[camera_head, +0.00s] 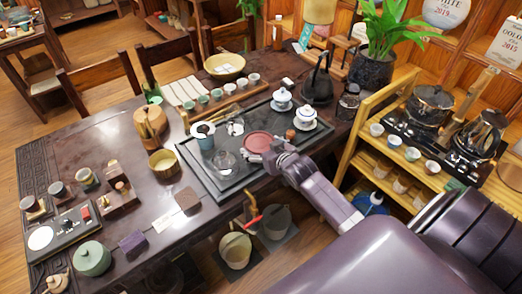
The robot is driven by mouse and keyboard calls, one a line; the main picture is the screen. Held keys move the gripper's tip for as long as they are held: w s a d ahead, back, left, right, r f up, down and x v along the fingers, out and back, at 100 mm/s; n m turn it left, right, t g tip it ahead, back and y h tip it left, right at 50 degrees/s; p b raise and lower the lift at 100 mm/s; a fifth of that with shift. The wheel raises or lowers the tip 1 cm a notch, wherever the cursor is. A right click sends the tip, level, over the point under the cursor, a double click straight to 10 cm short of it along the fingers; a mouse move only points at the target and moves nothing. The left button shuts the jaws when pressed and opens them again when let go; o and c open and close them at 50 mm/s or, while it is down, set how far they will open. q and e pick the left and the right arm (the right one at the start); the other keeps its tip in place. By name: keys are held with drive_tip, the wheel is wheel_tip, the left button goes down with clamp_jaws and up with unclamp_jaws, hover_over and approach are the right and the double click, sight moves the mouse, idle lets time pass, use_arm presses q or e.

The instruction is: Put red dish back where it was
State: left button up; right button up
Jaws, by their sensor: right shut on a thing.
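The red dish (259,141) is a small round dull-red plate. It shows over the middle of the dark tea tray (222,189) on the table. My right gripper (274,148) comes in from the lower right and is shut on the dish's right edge. That edge is partly hidden by the fingers. I cannot tell whether the dish rests on the tray or is just above it. My left gripper is not in view.
Close by on the tray are a glass pot (225,161), a teal-and-white cup (203,134) and a white lidded bowl (305,117). A black kettle (318,86) stands behind. A wooden shelf (352,134) with cups is at right. The table's front middle is fairly clear.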

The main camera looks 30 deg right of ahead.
drive_tip(key=shift+f, duration=0.95)
drive_tip(key=shift+f, duration=0.1)
drive_tip(key=o, duration=1.7)
drive_tip(key=shift+f, duration=0.1)
drive_tip(key=shift+r, duration=0.2)
drive_tip(key=shift+s, duration=0.25)
drive_tip(key=v, duration=1.1)
drive_tip(key=shift+s+a+r, duration=0.1)
drive_tip(key=shift+s+r, duration=0.05)
drive_tip(key=shift+s, duration=0.05)
